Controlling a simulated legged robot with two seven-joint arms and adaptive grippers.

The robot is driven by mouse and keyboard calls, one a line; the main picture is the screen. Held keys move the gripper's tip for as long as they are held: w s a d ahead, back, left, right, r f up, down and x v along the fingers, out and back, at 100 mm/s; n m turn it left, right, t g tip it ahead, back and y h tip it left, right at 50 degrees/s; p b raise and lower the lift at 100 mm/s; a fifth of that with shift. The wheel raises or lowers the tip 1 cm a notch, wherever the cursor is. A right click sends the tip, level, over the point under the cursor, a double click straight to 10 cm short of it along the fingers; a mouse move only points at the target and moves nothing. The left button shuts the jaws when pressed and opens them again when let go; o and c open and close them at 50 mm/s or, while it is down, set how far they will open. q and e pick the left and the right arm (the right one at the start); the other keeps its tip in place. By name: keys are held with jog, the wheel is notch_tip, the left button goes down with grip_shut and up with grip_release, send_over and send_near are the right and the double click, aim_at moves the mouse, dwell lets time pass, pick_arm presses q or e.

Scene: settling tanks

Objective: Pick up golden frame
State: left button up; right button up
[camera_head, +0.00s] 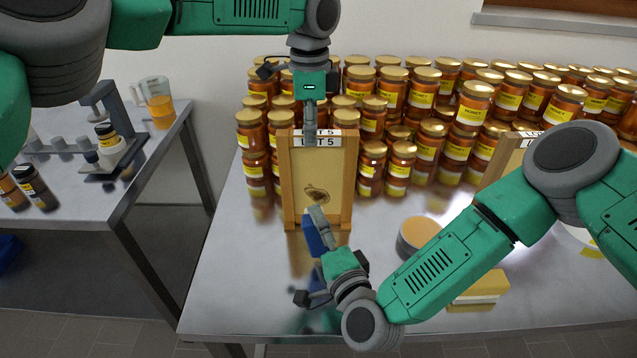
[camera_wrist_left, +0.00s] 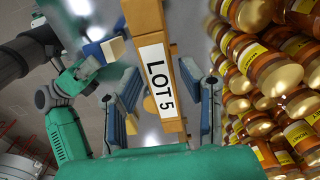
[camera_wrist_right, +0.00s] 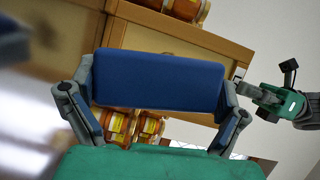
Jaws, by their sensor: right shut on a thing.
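The golden frame (camera_head: 342,180), a wooden-edged panel with a pale face, a dark patch and LOT 5 labels, stands upright on the metal table before the honey jars. My left gripper (camera_head: 310,125) is above its top bar. In the left wrist view, my left gripper's (camera_wrist_left: 160,85) open fingers straddle the labelled bar (camera_wrist_left: 152,28), with gaps visible. My right gripper (camera_head: 318,228) is low before the frame, shut on a blue block (camera_head: 312,238). In the right wrist view the block (camera_wrist_right: 158,82) spans between the fingers and hides part of the frame (camera_wrist_right: 190,42).
Rows of honey jars (camera_head: 430,140) fill the table's back. Another framed panel (camera_head: 497,165) stands at right. A round orange-topped container (camera_head: 424,230) and a yellow-and-white block (camera_head: 482,287) lie near my right arm. A side table (camera_head: 110,190) at left holds instruments. The table's front left is clear.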

aim_at(311, 154)
pick_arm(q)
notch_tip(311, 154, down, 6)
jog(key=shift+r, duration=0.1)
jog(key=shift+s+r, duration=0.1)
jog(key=shift+c, duration=0.3)
grip_shut()
notch_tip(311, 154, up, 10)
dwell(0.4)
